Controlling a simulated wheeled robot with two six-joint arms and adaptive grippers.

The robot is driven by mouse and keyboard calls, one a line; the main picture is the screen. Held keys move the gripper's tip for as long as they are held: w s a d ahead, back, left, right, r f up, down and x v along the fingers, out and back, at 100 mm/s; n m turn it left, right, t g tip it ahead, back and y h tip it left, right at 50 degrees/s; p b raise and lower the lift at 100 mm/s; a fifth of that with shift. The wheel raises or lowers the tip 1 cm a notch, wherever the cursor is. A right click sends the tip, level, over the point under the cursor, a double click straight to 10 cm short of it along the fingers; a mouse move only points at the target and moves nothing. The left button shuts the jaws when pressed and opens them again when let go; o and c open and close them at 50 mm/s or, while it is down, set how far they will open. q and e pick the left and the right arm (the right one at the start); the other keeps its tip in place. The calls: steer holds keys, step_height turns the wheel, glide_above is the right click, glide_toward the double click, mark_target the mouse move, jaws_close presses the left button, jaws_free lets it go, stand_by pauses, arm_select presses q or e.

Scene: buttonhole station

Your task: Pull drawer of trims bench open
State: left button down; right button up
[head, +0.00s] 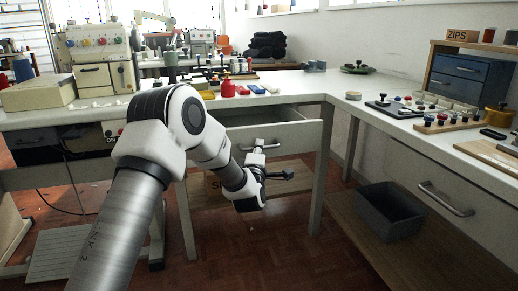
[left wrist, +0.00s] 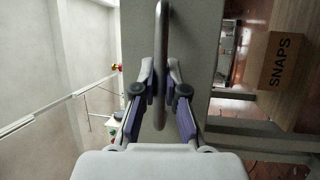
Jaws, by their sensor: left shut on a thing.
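The drawer (head: 300,136) under the middle bench has a pale front with a metal bar handle. It stands partly pulled out, and a strip of its inside shows below the bench top. My left gripper (head: 258,147) is at this handle. In the left wrist view, the two fingers of my left gripper (left wrist: 160,85) are shut on the handle (left wrist: 162,35), one on each side, in front of the grey drawer front (left wrist: 204,50). My arm hides part of the drawer's left side. My right gripper is not in view.
The bench leg (head: 320,175) stands right of the drawer. A box marked SNAPS (left wrist: 284,68) sits on the low shelf. A grey bin (head: 388,210) stands below the right bench, whose own drawer (head: 420,188) is shut. The red floor before the middle bench is clear.

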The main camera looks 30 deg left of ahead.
arm_select(q)
steer(key=shift+s+d, duration=0.3)
steer(key=shift+d, duration=0.05)
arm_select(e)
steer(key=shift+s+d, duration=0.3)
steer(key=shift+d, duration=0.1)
arm_select(q)
steer(key=c, duration=1.2)
jaws_free()
steer(key=v, duration=1.2)
